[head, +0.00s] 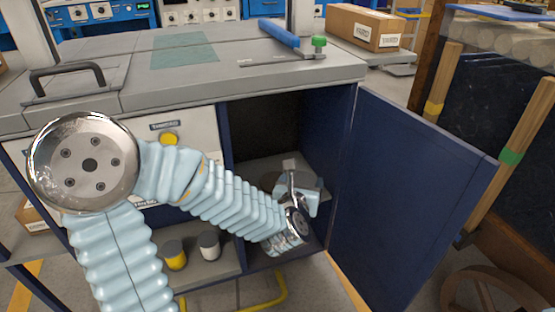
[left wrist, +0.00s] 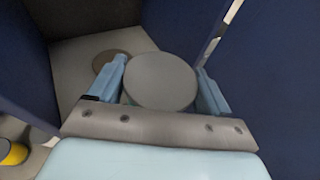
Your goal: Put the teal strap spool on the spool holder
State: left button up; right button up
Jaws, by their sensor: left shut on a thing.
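My left gripper (head: 297,188) reaches into the open lower cabinet. In the left wrist view its two pale blue fingers (left wrist: 162,88) are shut on a round spool with a grey face (left wrist: 160,80). A thin teal sliver shows low at the spool's left edge, so I take it for the teal strap spool. In the head view the gripper partly hides the spool. A brownish disc (left wrist: 105,60) lies behind and left of the spool on the cabinet shelf. I cannot make out the spool holder for sure. My right gripper is not in view.
The blue cabinet door (head: 415,185) stands open to the right of my arm. The grey worktop (head: 200,75) overhangs the cabinet. A yellow can (head: 175,256) and a white can (head: 209,246) stand left of the opening. A cardboard box (head: 365,27) sits at the back.

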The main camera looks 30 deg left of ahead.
pick_arm(q)
jog(key=a+r+p, duration=0.1)
jog(key=p, duration=0.2)
jog(key=shift+w, duration=0.4)
jog(key=w+a+p, duration=0.2)
jog(key=w+a, duration=0.9)
jog(key=a, duration=0.2)
notch_tip(320, 180, down, 8)
jog(key=shift+d+r, duration=0.1)
jog(key=shift+r, duration=0.15)
jog(key=shift+w+f, duration=0.15)
jog(key=shift+f, duration=0.05)
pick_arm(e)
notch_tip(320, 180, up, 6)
pick_arm(q)
jog(key=shift+b, duration=0.3)
